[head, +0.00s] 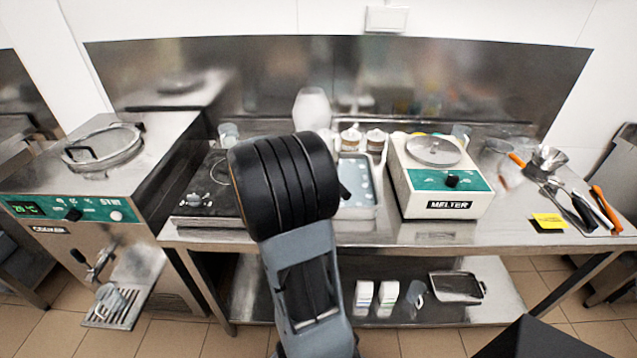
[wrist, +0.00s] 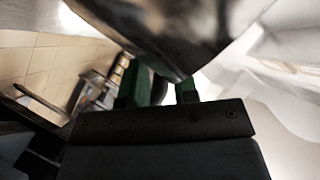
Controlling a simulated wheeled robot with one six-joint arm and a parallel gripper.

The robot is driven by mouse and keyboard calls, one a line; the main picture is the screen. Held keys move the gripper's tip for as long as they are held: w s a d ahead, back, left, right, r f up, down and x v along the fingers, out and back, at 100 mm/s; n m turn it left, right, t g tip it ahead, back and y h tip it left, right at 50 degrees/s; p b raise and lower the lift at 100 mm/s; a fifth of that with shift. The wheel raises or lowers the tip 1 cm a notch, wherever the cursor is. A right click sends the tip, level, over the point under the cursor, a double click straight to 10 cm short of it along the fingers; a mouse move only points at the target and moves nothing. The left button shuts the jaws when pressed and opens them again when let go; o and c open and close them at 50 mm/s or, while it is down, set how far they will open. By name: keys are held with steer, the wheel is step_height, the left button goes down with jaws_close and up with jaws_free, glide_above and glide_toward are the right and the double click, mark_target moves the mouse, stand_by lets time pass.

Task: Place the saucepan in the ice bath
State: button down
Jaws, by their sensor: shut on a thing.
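The saucepan (wrist: 175,30) is a shiny metal body filling the top of the wrist view, close above my gripper. My gripper (wrist: 160,90) has green fingers and is shut on the saucepan; a dark part, likely its handle, shows between the fingers. In the head view my arm hides the gripper and most or all of the saucepan. A metal tray with pale blue, ice-like lumps, apparently the ice bath (head: 358,212), stands on the worktable just right of my arm. Its left side is partly hidden. I cannot tell the saucepan's height above it.
The melter (head: 447,208) stands right of the tray, and a black hot plate (head: 205,200) left of my arm. Small tubs (head: 351,138) stand behind the tray. A cooker (head: 70,208) is far left. Utensils (head: 575,200) and a yellow note (head: 549,221) lie at the right.

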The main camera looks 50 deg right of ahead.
steer(key=w+d+f, duration=0.1)
steer(key=d, duration=0.1)
steer(key=w+d+f+p, duration=0.1)
steer(key=w+d, duration=0.1)
steer(key=d, duration=0.1)
steer(key=w+d+f, duration=0.1)
steer(key=d, duration=0.1)
steer(key=shift+w+d+f+p, duration=0.3)
steer(key=shift+w, duration=0.1)
steer(key=shift+w+d+f+p, duration=0.35)
steer(key=shift+d+f, duration=0.35)
steer(key=shift+f, duration=0.8)
steer(key=shift+w+d+f+p, duration=0.2)
steer(key=shift+w+d+f, duration=0.35)
steer(key=shift+f, duration=1)
steer(key=shift+w+d+f+p, duration=0.3)
steer(key=shift+d+f, duration=0.55)
steer(key=shift+f, duration=0.65)
steer(key=c, duration=0.8)
jaws_free()
steer(key=shift+c, duration=0.2)
steer(key=shift+a, duration=0.1)
